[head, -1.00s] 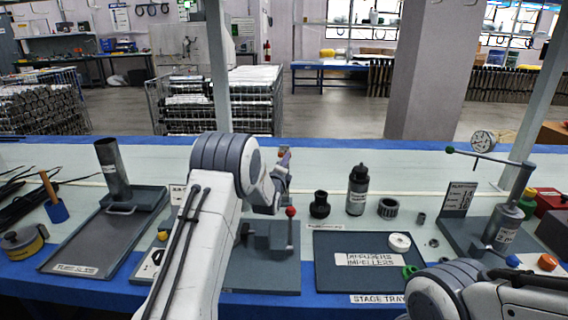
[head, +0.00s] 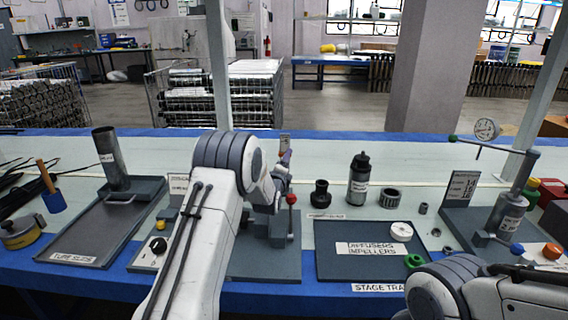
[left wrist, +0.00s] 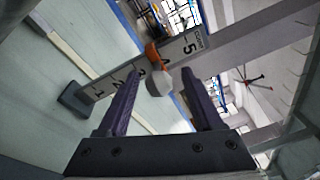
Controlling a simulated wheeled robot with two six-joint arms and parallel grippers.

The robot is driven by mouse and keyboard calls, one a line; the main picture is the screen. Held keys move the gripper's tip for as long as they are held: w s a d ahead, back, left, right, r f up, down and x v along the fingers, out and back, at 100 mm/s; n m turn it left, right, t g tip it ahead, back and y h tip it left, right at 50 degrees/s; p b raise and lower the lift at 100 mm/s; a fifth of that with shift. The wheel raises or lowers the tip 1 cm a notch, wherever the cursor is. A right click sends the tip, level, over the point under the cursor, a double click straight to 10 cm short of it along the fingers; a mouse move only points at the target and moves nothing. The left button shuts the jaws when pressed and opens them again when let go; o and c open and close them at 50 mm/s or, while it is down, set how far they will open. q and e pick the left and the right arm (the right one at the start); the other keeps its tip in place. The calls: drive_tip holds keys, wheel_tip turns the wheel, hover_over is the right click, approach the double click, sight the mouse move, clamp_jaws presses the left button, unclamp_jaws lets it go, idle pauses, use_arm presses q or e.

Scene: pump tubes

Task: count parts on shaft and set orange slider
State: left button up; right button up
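The count scale (left wrist: 120,78), a grey board with printed numbers, runs slantwise across the left wrist view. An orange slider (left wrist: 152,52) sits on it between the visible 3 and 5, with a pale rounded knob (left wrist: 158,82) toward me. My left gripper (left wrist: 165,85) is open, its dark purple fingers on either side of the knob; contact cannot be told. In the head view the scale's top (head: 285,142) shows just beyond my left gripper (head: 285,160). My left arm hides much of the grey fixture (head: 262,262); I cannot make out the shaft or its parts. My right gripper is out of view.
A red-knobbed lever (head: 291,199) stands beside my left arm. A gauge stand (head: 510,205) is right; a tube tray (head: 95,240) is left.

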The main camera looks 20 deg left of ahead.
use_arm(q)
drive_tip(key=s+d, duration=0.1)
drive_tip(key=s, duration=0.9)
drive_tip(key=shift+s+d+p, duration=0.15)
drive_tip(key=shift+s+p, duration=0.1)
drive_tip(key=shift+p, duration=0.1)
